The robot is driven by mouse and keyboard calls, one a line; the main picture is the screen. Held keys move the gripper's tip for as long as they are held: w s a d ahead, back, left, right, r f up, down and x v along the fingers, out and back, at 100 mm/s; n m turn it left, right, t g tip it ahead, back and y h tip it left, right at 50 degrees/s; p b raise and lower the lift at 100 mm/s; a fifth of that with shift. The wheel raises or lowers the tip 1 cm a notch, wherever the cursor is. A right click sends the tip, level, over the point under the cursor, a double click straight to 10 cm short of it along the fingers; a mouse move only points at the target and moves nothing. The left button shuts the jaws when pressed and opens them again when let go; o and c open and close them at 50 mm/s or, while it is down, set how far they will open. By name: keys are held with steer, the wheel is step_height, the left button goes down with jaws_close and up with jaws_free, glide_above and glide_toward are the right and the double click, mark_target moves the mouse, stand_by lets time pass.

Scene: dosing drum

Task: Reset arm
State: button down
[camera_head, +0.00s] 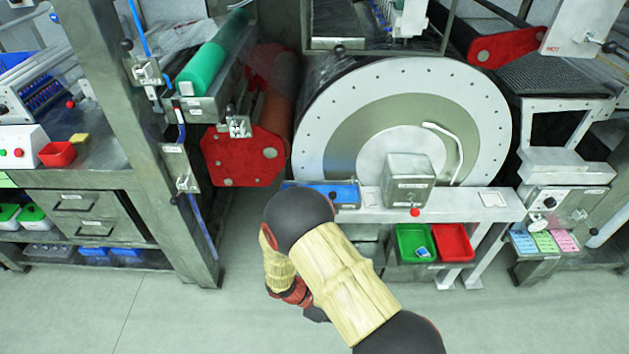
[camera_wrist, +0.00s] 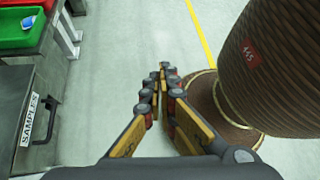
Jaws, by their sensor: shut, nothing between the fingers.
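My arm crosses the lower middle of the head view in front of the large drum (camera_head: 330,120), with its elbow high and its forearm folded down. In the head view the gripper itself is mostly hidden behind the arm. In the wrist view my gripper (camera_wrist: 164,72) points out over the pale floor. Its fingers are closed together at the tips with nothing between them. It is clear of the grey cabinet marked SAMPLES (camera_wrist: 15,125) on the left.
A green tray (camera_head: 403,246) and a red tray (camera_head: 453,243) sit below the drum's front ledge (camera_head: 470,205). A grey upright post (camera_head: 150,150) stands left of my arm. A blue tray (camera_head: 335,193) is close behind the elbow. Open floor (camera_head: 130,310) lies at the front left.

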steer(key=s+d+r+m+t+y+p, duration=0.1)
steer(key=r+m, duration=0.5)
steer(key=r, duration=0.9)
steer(key=s+d+r+m+t+y+p, duration=0.1)
steer(key=s+d+r+m+t+y, duration=0.2)
steer(key=r, duration=1.3)
steer(key=s+d+r+m+t+y+p, duration=0.1)
steer(key=s+d+r+m+t+y, duration=0.2)
steer(key=r+m, duration=0.5)
step_height(320, 180, up, 8)
steer(key=s+t+y, duration=0.1)
steer(key=s+y, duration=0.1)
steer(key=y, duration=0.1)
steer(key=shift+f+m+y, duration=0.15)
steer(key=shift+m+y, duration=0.15)
steer(key=shift+s, duration=0.1)
